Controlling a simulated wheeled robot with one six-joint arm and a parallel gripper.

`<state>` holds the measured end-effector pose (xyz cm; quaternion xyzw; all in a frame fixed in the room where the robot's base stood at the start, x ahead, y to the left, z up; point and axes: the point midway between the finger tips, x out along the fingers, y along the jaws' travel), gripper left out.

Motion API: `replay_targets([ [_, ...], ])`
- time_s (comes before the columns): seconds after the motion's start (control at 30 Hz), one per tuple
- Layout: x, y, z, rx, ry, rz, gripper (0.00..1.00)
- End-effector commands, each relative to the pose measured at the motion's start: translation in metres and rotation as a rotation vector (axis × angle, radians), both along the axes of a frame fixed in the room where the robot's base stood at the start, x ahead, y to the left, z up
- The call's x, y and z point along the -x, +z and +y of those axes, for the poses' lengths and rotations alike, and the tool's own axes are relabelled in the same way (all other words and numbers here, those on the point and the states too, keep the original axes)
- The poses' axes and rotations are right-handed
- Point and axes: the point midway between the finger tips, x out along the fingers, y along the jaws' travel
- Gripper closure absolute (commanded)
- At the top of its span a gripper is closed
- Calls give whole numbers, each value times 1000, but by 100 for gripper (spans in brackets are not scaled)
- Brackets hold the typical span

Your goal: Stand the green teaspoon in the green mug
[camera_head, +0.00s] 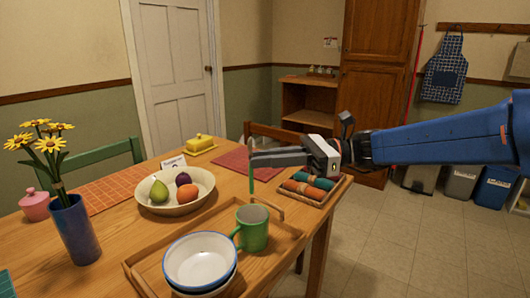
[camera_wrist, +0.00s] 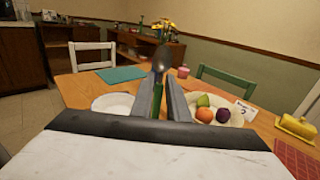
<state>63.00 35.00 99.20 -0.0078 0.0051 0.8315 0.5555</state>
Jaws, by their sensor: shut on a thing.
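My gripper (camera_head: 254,158) reaches in from the right and is shut on the green teaspoon (camera_head: 251,178). The teaspoon hangs upright with its green handle pointing down; its dark metal bowl (camera_wrist: 168,55) shows above the fingers in the wrist view, where my gripper (camera_wrist: 160,95) pinches the handle. The green mug (camera_head: 252,228) stands upright on the wooden tray (camera_head: 143,277). In the head view the handle's lower end appears slightly above the mug's far rim; whether it is directly over the opening I cannot tell. The mug is hidden in the wrist view.
White bowls (camera_head: 200,260) with a blue rim stand left of the mug on the tray. A fruit bowl (camera_head: 153,207), a small tray of rolled napkins (camera_head: 312,186), a yellow butter dish (camera_head: 200,143) and a blue flower vase (camera_head: 76,230) stand around. The tray's raised handle is behind the mug.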

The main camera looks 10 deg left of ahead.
Motion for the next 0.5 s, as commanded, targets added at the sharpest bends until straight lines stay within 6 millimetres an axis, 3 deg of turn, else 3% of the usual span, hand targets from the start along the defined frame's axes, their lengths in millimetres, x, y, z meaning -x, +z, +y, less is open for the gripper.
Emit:
replay_targets([
  [0.5, 0, -34, 0, 1, 0, 3, 100],
])
